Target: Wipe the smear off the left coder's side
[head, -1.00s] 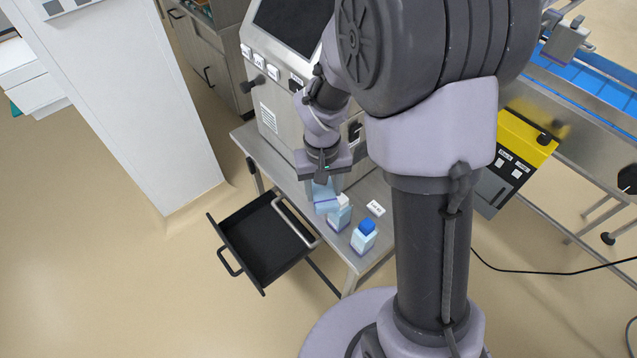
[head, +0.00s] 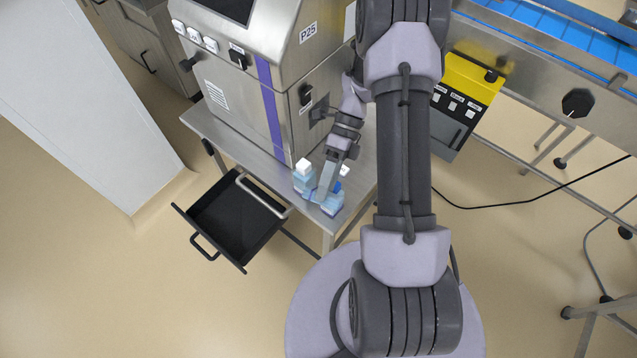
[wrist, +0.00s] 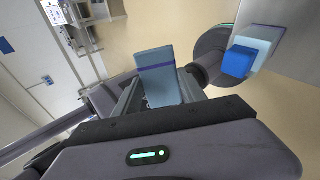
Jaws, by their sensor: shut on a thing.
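My gripper (head: 328,180) is shut on a light blue folded cloth (wrist: 157,75) with a dark purple band, which stands out from the jaws in the wrist view. In the head view the gripper points down over the front of the steel table, between two bottles. A steel machine (head: 220,95) labelled P25, with a purple vertical stripe, stands on the table to the left of the gripper. I cannot make out a smear on it. My arm covers part of its right side.
A white-capped bottle (head: 304,178) and a blue-capped bottle (head: 333,203) stand close to the gripper; the blue cap (wrist: 238,62) shows in the wrist view. An open black drawer (head: 232,225) juts from the table. A conveyor (head: 540,60) with a yellow-topped control box (head: 470,75) stands right.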

